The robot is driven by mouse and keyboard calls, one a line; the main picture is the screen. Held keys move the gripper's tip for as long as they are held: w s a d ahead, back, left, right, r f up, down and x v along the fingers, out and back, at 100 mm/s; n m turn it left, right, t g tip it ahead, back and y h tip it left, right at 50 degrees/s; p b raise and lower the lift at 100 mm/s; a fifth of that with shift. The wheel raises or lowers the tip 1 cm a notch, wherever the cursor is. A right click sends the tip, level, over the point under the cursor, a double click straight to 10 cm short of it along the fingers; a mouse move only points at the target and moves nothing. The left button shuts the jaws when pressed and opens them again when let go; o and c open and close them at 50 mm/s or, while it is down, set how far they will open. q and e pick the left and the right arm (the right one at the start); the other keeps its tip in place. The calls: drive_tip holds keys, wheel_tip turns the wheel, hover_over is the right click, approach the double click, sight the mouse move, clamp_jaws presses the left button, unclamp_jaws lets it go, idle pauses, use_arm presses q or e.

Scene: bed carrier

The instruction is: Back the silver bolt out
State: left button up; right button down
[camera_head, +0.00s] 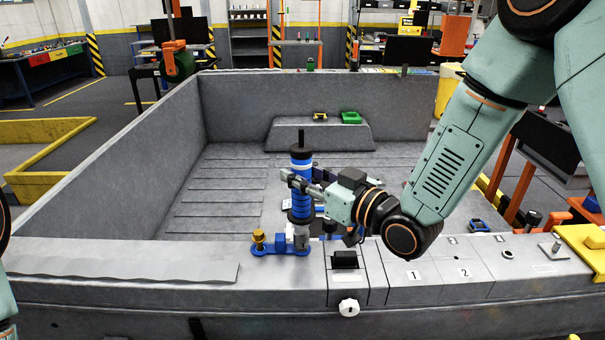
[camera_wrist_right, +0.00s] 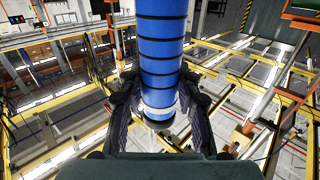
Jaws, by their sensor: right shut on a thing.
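My right gripper (camera_head: 296,180) is shut around a blue cylindrical tool with black rings (camera_head: 301,206). The tool stands upright, with a thin dark rod on top. In the right wrist view the blue tool (camera_wrist_right: 161,50) runs between the two dark fingers. Its lower end is over a blue fixture (camera_head: 268,249) on the carrier's front ledge. A silvery part (camera_head: 302,241) shows under the tool; I cannot tell if this is the silver bolt or a socket on it. A brass bolt (camera_head: 259,239) stands at the fixture's left end. My left gripper is out of view.
The grey carrier bed (camera_head: 215,200) lies behind the ledge, with a raised block (camera_head: 320,136) at its back. A green item (camera_head: 351,117) and a small yellow item (camera_head: 320,116) rest on that block. A black block (camera_head: 344,259) sits right of the fixture. A yellow tray (camera_head: 590,245) is at far right.

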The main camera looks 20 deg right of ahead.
sight(302, 130)
drive_tip(key=shift+r+p, duration=0.95)
drive_tip(key=shift+r, duration=0.3)
idle(2.0)
drive_tip(key=shift+w+r+p, duration=0.1)
drive_tip(key=shift+r+p, duration=2.65)
drive_tip(key=shift+r, duration=0.7)
drive_tip(key=shift+f, duration=0.1)
